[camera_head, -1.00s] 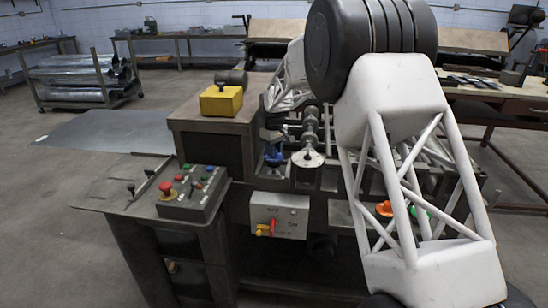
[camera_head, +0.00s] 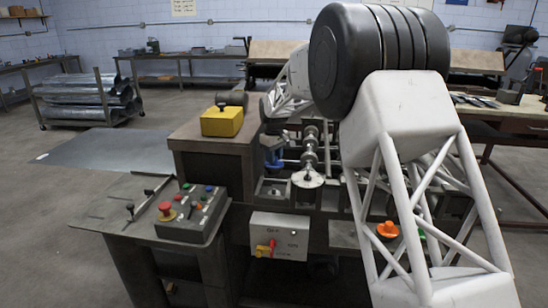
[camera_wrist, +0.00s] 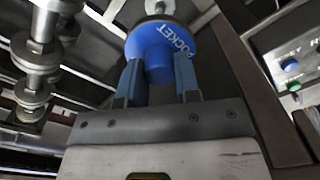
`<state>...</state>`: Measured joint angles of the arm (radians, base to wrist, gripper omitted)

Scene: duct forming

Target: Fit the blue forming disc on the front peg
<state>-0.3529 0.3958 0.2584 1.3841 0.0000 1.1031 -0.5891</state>
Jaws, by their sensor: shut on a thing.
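The blue forming disc (camera_wrist: 158,40) shows large in the wrist view, with the word POCKET on its face. My gripper (camera_wrist: 158,68) is shut on its narrower blue hub, one finger on each side. In the head view the disc (camera_head: 274,159) shows small, left of the machine's shaft and above its bed. A round silver metal piece (camera_wrist: 158,7) shows just beyond the disc in the wrist view. I cannot tell whether it is the front peg or whether it touches the disc.
A shaft with several metal discs (camera_head: 309,150) stands close right of the held disc. A yellow block (camera_head: 222,121) sits on the cabinet to the left. A control box (camera_head: 193,214) with buttons and a switch box (camera_head: 279,236) are at the front. An orange knob (camera_head: 388,229) shows behind my arm.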

